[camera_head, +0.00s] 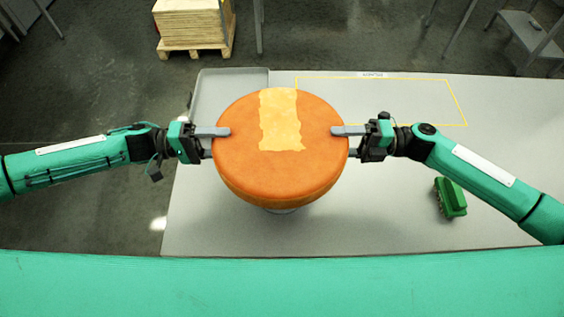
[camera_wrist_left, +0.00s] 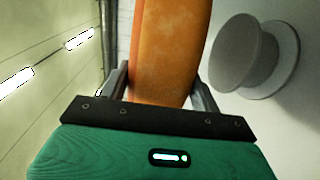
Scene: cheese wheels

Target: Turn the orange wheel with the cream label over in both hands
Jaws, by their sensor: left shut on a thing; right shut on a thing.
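The orange wheel (camera_head: 265,170) is held up between my two grippers, its flat top face towards the head camera. The cream label (camera_head: 281,118) is a ragged strip on that face, running from the far rim to about the middle. My left gripper (camera_head: 219,142) is shut on the wheel's left rim, one finger over the top face. My right gripper (camera_head: 344,142) is shut on the right rim in the same way. In the left wrist view the wheel (camera_wrist_left: 170,45) stands between the left fingers (camera_wrist_left: 162,88). Its underside is hidden from the head camera.
A grey round stand (camera_wrist_left: 255,58) is apart from the wheel; in the head view it is mostly hidden under the wheel. A grey tray (camera_head: 203,98) lies at the back left of the table (camera_head: 380,220). A yellow outline (camera_head: 455,100) marks the back right. A green brush (camera_head: 450,197) lies right.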

